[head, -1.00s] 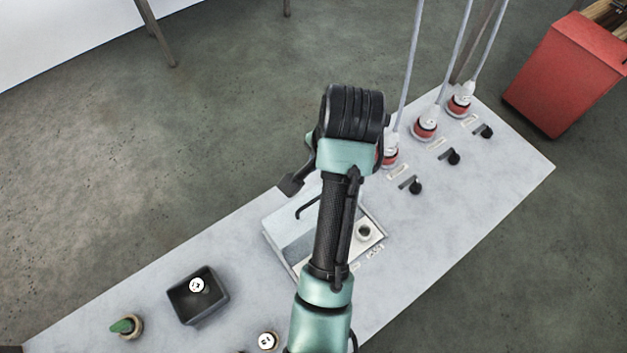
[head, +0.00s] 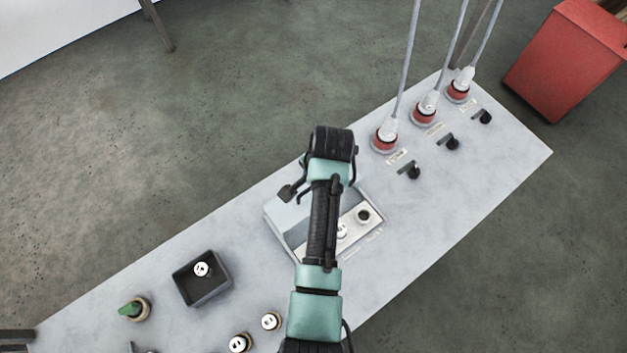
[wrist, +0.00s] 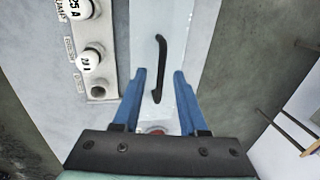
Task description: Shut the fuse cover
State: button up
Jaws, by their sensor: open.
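The fuse box (head: 371,231) sits on the grey bench, partly hidden behind my arm. Its pale cover (head: 287,221) stands open on the box's left side. The cover also shows in the wrist view (wrist: 172,20), with a black bar handle (wrist: 160,45). My gripper (wrist: 159,76) is open, its two blue fingers on either side of the handle's near end in the picture. No contact is clear. White fuses (wrist: 88,60) sit in the box to the left, beside one dark, empty-looking socket (wrist: 98,92).
A black tray (head: 205,295) holds one fuse. Two loose fuses (head: 271,321) and a green-topped item (head: 132,309) are on the bench. Red plugs with cables (head: 384,139) and black switches (head: 410,171) line the right part. A red bin (head: 553,65) stands beyond.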

grip_shut()
dwell(1.5)
